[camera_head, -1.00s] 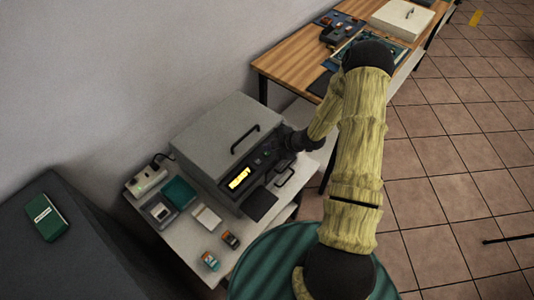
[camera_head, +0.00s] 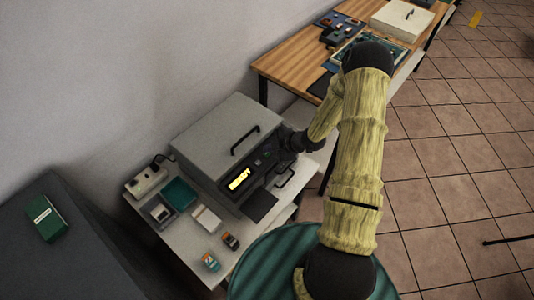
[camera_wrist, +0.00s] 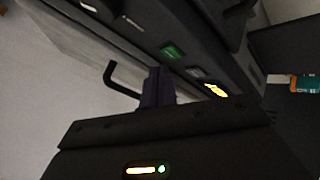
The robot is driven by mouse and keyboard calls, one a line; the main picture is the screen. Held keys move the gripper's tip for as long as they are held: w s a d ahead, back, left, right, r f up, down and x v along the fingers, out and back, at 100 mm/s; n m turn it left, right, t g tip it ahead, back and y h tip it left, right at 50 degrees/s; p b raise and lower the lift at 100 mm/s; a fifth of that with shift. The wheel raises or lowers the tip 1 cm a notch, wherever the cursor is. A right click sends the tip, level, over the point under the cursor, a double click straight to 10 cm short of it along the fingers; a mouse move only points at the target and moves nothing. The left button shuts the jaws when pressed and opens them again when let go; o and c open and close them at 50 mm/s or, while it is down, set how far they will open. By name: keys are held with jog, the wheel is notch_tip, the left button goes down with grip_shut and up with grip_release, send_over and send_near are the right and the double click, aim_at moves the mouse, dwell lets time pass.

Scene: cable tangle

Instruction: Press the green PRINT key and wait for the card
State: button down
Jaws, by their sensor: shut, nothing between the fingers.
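The card printer (camera_head: 218,140) is a grey box with a handled lid and a dark front panel, standing on a small white table. Its yellow display (camera_head: 239,179) is lit, its text too small to read. In the wrist view a green key (camera_wrist: 173,51) sits on the dark panel, with the yellow display (camera_wrist: 216,90) nearby. My gripper (camera_wrist: 158,86) is shut and empty, its fingertips close to the green key; I cannot tell whether they touch it. In the head view my gripper (camera_head: 292,145) is at the panel's right end, its tips hard to make out. No card is clearly visible.
A white power strip (camera_head: 147,181), a teal box (camera_head: 180,193) and small cartridges (camera_head: 211,261) lie on the white table (camera_head: 183,244) before the printer. A wooden bench (camera_head: 290,68) stands behind. A green box (camera_head: 46,218) lies on a dark surface at left.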

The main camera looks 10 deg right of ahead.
aim_at(270, 156)
dwell(0.8)
jog(key=shift+f+b, duration=0.4)
jog(key=shift+f+b, duration=0.35)
dwell(0.5)
dwell(0.4)
jog(key=shift+r+p, duration=0.55)
jog(key=shift+r, duration=0.25)
jog(key=shift+r+p, duration=1.85)
jog(key=shift+r, duration=0.7)
